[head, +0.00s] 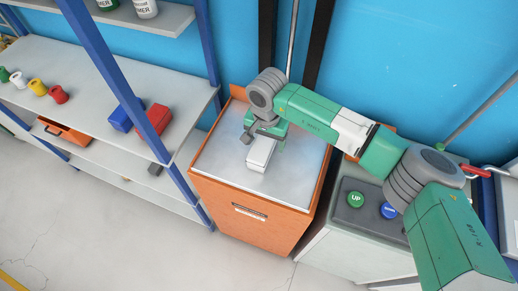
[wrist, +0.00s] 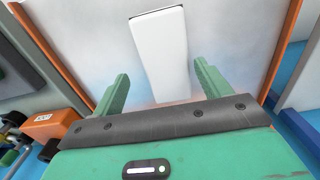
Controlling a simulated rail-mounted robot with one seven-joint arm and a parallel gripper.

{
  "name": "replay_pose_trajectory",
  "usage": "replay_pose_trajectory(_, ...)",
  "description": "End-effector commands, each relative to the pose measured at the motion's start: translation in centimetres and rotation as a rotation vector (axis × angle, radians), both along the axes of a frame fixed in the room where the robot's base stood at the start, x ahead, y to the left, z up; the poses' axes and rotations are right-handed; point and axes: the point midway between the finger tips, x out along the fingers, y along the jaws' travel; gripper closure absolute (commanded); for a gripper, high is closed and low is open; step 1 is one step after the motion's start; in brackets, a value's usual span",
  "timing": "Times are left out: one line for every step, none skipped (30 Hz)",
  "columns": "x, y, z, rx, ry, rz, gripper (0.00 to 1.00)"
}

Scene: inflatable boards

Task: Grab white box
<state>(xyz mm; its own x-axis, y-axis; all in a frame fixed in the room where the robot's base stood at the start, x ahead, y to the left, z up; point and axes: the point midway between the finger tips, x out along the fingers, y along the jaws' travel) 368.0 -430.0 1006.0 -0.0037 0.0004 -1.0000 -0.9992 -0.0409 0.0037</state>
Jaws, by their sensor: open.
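The white box (head: 260,154) lies on the pale top of an orange cabinet in the head view. It is long and narrow, and its far end is hidden under my gripper and wrist. In the wrist view the white box (wrist: 161,50) extends away from between the fingers toward the top edge. My gripper (wrist: 160,85) is open, with one green finger on each side of the box's line. A gap shows between each finger and the box. In the head view my gripper (head: 264,138) is above the box; I cannot tell its exact height.
A shelf rack with blue posts (head: 115,80) stands left, holding a red box (head: 152,119), a blue box (head: 125,115) and small coloured items. A grey unit with UP and DOWN buttons (head: 357,199) stands right.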

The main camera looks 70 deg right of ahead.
Motion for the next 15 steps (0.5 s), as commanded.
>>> replay_pose_trajectory(0.0, 0.0, -0.1, -0.001, -0.001, 0.0, 0.24)
replay_pose_trajectory(0.1, 0.0, -0.2, 0.0, -0.002, 0.0, 0.24)
replay_pose_trajectory(0.2, 0.1, -0.7, 0.0, -0.002, -0.001, 0.24)
replay_pose_trajectory(0.3, 0.2, -1.3, 0.002, -0.002, -0.002, 0.24)
replay_pose_trajectory(0.4, 0.3, -1.9, 0.003, -0.002, -0.002, 0.24)
replay_pose_trajectory(0.6, 0.4, -2.7, 0.003, -0.002, -0.001, 0.24)
replay_pose_trajectory(0.7, 0.5, -3.3, 0.004, -0.002, 0.0, 0.24)
replay_pose_trajectory(0.7, 0.5, -3.7, 0.003, -0.001, -0.001, 0.24)
replay_pose_trajectory(0.7, 0.4, -4.3, 0.002, -0.002, -0.002, 0.24)
replay_pose_trajectory(0.7, 0.4, -4.6, 0.002, -0.002, -0.002, 0.24)
replay_pose_trajectory(0.7, 0.4, -4.9, 0.001, -0.002, -0.002, 0.24)
replay_pose_trajectory(0.7, 0.4, -5.1, 0.0, -0.003, -0.001, 0.24)
replay_pose_trajectory(0.7, 0.4, -5.2, 0.0, -0.003, 0.0, 0.24)
replay_pose_trajectory(0.7, 0.4, -5.2, -0.001, -0.003, 0.0, 0.24)
replay_pose_trajectory(0.7, 0.4, -5.2, -0.001, -0.003, 0.0, 0.24)
